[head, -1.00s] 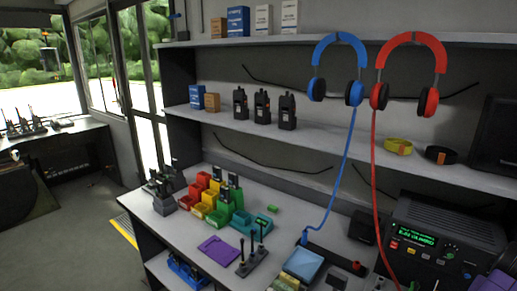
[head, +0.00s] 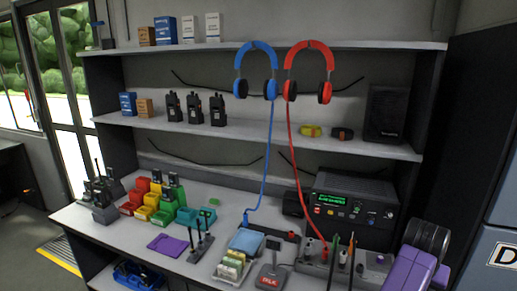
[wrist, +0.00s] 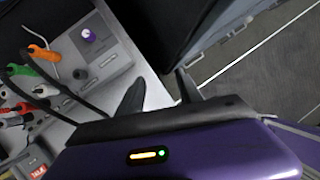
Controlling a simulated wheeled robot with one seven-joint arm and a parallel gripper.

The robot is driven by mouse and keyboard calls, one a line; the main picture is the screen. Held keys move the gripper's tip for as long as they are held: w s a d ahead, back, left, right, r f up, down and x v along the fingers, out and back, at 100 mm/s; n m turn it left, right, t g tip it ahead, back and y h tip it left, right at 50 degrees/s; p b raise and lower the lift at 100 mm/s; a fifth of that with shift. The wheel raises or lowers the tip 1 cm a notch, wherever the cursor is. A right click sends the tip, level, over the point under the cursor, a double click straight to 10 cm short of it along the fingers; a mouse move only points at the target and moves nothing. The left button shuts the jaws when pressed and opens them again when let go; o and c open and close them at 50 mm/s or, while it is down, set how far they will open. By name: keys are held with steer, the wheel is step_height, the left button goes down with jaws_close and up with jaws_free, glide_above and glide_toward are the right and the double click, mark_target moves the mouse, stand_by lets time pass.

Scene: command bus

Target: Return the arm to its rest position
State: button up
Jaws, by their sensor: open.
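My gripper (wrist: 158,92) shows in the wrist view with its two dark fingers apart and nothing between them. Its purple body (wrist: 185,152) fills the bottom of that view. The fingers point past the right end of a grey panel (wrist: 105,45) with a purple knob and coloured plugs. In the head view, part of my purple and black arm (head: 408,265) shows at the lower right, beside the bench's right end. The gripper's fingers cannot be made out there.
The bench (head: 130,245) carries coloured bins (head: 160,205), a radio set (head: 350,205) and a plug panel (head: 340,265) near my arm. Blue (head: 256,65) and red headsets (head: 308,65) hang from the upper shelf (head: 200,47). A grey cabinet (head: 490,260) stands at right; dark floor (wrist: 270,85) is open.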

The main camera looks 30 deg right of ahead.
steer(key=s+d+r+n+g+h, duration=0.1)
steer(key=s+d+r+g+h, duration=0.3)
steer(key=s, duration=0.4)
steer(key=s+d+r+n+g+h, duration=0.1)
steer(key=s+d+r+g+h, duration=0.1)
steer(key=s+r+h, duration=0.35)
steer(key=s+a+r+n+t+h, duration=0.1)
steer(key=a+r+n+h, duration=0.25)
steer(key=r, duration=0.25)
steer(key=s+a+r+n+t+h, duration=0.1)
steer(key=a+r+n+t+h, duration=0.1)
steer(key=r+n+h, duration=0.3)
steer(key=w+a+f+n+t+y, duration=0.1)
steer(key=w+a+n+t+y, duration=0.3)
steer(key=a+n+t, duration=0.75)
steer(key=w+a+f+n+t+y, duration=0.1)
steer(key=w+a+n+t+y, duration=0.1)
steer(key=a+n+t+y, duration=0.9)
steer(key=s+a+f+n+g+y, duration=0.2)
steer(key=s+a+f+n+y, duration=0.2)
steer(key=a+f+n, duration=0.3)
steer(key=s+a+f+n+g+y, duration=0.3)
steer(key=s+a+f+n, duration=0.3)
steer(key=a+n, duration=0.4)
steer(key=shift+s+a+f+y, duration=0.15)
steer(key=shift+a+f+y, duration=0.4)
steer(key=shift+a, duration=0.65)
